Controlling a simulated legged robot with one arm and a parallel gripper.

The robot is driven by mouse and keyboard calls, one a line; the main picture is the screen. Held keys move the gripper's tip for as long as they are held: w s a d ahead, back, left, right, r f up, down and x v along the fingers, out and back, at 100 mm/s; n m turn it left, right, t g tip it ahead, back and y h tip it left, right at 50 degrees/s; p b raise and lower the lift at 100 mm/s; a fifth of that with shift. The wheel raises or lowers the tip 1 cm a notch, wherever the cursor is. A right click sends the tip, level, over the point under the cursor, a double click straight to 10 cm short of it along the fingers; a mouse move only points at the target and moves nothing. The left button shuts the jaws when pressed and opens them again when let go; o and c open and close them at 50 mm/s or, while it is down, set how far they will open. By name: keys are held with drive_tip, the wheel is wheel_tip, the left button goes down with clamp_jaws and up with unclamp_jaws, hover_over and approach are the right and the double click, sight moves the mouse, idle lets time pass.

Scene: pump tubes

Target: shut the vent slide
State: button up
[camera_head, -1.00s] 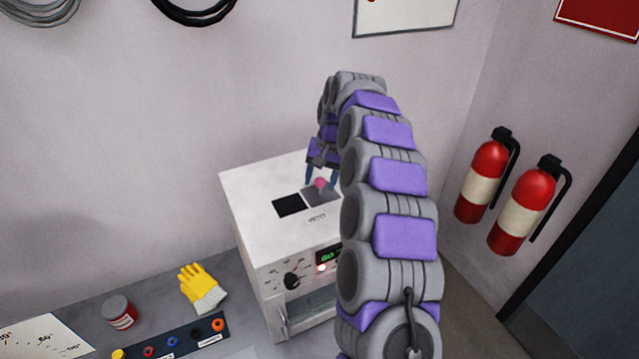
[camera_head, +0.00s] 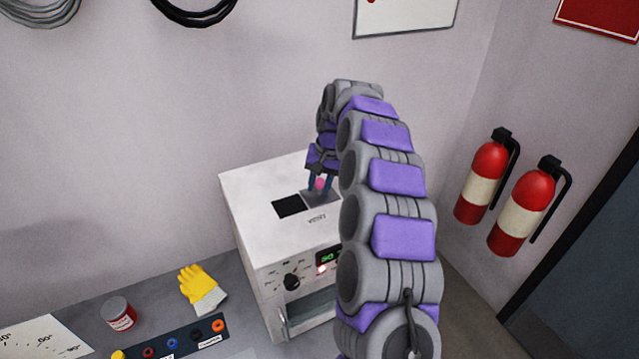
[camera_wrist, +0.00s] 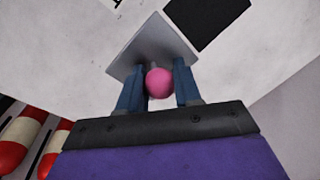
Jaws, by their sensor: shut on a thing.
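The vent slide (camera_head: 326,202) is a grey plate on top of the white box (camera_head: 262,215), with a pink knob (camera_head: 319,183) on it. The dark vent opening (camera_head: 288,206) lies uncovered to the left of the plate. My gripper (camera_head: 320,184) points down at the plate, its blue fingers on either side of the knob. In the wrist view the gripper (camera_wrist: 159,85) is shut on the pink knob (camera_wrist: 159,82), with the grey slide plate (camera_wrist: 150,45) behind it. The black opening (camera_wrist: 207,20) shows beside the plate there.
The box front has a black dial (camera_head: 291,282) and a lit green display (camera_head: 327,257). A yellow glove (camera_head: 202,289) and a red jar (camera_head: 118,314) lie on the bench to the left. Two fire extinguishers (camera_head: 482,177) hang on the right wall.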

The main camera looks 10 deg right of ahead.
clamp_jaws()
drive_tip(key=a, duration=0.3)
drive_tip(key=s+a, duration=0.1)
drive_tip(key=a, duration=0.2)
drive_tip(key=s+a, duration=0.1)
drive_tip(key=a, duration=0.2)
drive_tip(key=shift+s+p, duration=0.15)
drive_tip(key=shift+p, duration=0.2)
drive_tip(key=shift+d, duration=0.15)
drive_tip(key=o, duration=0.5)
unclamp_jaws()
drive_tip(key=o, duration=0.4)
drive_tip(key=shift+a, duration=0.45)
drive_tip(key=shift+d+r, duration=0.3)
drive_tip(key=r, duration=0.5)
drive_tip(key=d+r, duration=0.1)
drive_tip(key=r, duration=0.5)
drive_tip(key=s+d+r+p, duration=0.1)
drive_tip(key=r, duration=0.4)
drive_tip(key=shift+d+r, duration=0.2)
